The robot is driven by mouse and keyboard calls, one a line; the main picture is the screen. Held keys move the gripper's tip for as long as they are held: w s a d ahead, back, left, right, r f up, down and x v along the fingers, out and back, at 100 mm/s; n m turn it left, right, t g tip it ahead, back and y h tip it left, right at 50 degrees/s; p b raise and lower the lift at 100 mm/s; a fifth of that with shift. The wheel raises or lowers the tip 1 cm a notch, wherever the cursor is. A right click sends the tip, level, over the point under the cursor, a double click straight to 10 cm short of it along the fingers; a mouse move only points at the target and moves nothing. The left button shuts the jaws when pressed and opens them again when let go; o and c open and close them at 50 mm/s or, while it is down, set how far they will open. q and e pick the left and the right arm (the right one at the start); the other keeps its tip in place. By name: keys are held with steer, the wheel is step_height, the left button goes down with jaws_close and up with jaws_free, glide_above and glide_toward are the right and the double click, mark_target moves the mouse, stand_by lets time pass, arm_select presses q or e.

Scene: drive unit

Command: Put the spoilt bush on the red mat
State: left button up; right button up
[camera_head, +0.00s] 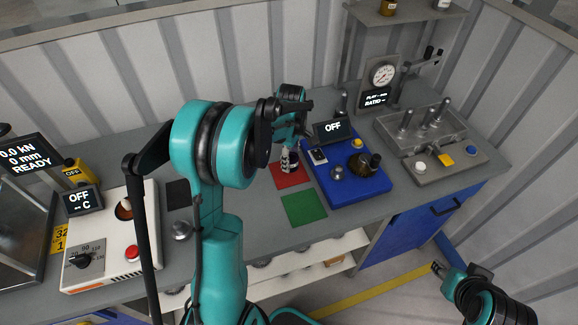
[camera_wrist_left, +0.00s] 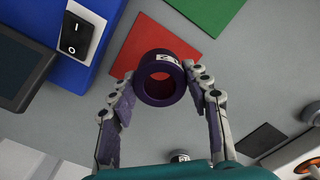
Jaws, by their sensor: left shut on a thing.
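My left gripper (camera_head: 289,160) reaches down over the red mat (camera_head: 288,179) on the workbench. In the left wrist view, the gripper (camera_wrist_left: 160,82) is shut on a purple ring-shaped bush (camera_wrist_left: 151,60), its bore facing the camera and a small white label on its side. The red mat (camera_wrist_left: 140,38) lies behind the bush; I cannot tell if they touch. In the head view, the fingers mostly hide the bush. My right arm's end (camera_head: 440,270) is low at the right, away from the bench; its jaw state is unclear.
A green mat (camera_head: 304,208) lies just in front of the red one. A blue unit (camera_head: 350,190) with an OFF display stands close to their right. A dark mat (camera_head: 178,194) and a white heater box (camera_head: 115,240) are to the left. A grey fixture (camera_head: 430,145) stands far right.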

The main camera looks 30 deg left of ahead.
arm_select(q)
steer(key=shift+w+a+f, duration=0.65)
steer(key=shift+a, duration=0.1)
step_height(320, 180, down, 3)
steer(key=shift+f+b, duration=0.2)
steer(key=shift+b, duration=0.55)
steer(key=shift+f, duration=0.25)
steer(key=shift+f, duration=0.1)
steer(key=o, duration=1.1)
steer(key=shift+c, duration=0.2)
